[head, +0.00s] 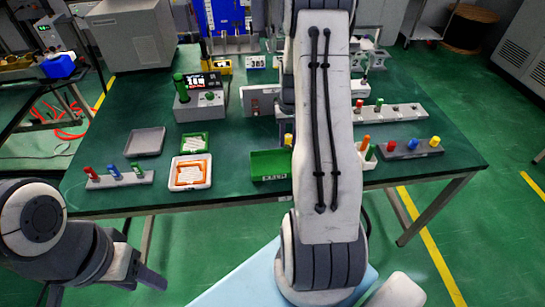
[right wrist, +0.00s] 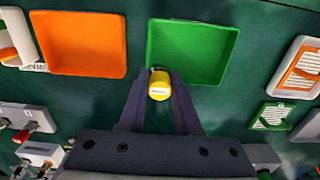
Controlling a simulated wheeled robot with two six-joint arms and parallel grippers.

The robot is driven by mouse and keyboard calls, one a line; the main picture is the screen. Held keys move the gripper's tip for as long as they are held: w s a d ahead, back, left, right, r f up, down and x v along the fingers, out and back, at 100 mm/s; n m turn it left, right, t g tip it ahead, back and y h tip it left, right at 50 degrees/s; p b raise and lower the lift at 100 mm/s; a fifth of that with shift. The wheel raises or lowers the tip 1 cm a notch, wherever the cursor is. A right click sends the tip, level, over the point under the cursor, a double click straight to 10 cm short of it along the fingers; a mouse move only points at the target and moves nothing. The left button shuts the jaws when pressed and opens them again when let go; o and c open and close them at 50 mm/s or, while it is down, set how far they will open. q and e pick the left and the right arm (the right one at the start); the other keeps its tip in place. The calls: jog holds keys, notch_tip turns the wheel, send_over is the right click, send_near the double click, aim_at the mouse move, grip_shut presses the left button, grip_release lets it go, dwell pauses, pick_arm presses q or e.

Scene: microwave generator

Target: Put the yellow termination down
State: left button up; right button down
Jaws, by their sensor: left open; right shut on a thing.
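The yellow termination (right wrist: 159,88) is a short yellow cylinder with a metal end, between the fingertips of my right gripper (right wrist: 158,80). In the right wrist view it shows just beside the near edge of the green bin (right wrist: 193,52). It also shows in the head view (head: 288,140), at the back edge of the green bin (head: 270,165), partly hidden by my arm. I cannot tell its height above the table. My left gripper (head: 102,287) is open and empty, in front of the table.
An orange bin (right wrist: 82,45) lies beside the green bin. A grey rack (head: 120,180) with red, blue and green pieces stands left. Another grey rack (head: 409,151) with red, blue and yellow pieces stands right. A grey tray (head: 145,141) looks empty.

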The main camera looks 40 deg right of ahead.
send_over(273, 166)
notch_tip(273, 166, down, 3)
jog(key=shift+p, duration=0.35)
notch_tip(273, 166, down, 4)
jog(key=shift+w+r+p, duration=0.1)
jog(key=shift+p, duration=0.3)
jog(key=shift+f, duration=0.25)
jog(key=shift+a+f+b, duration=0.1)
jog(key=shift+f+b, duration=0.35)
jog(key=shift+f, duration=0.1)
jog(key=c, duration=0.8)
grip_release()
jog(key=shift+o, duration=1)
jog(key=shift+f, duration=0.1)
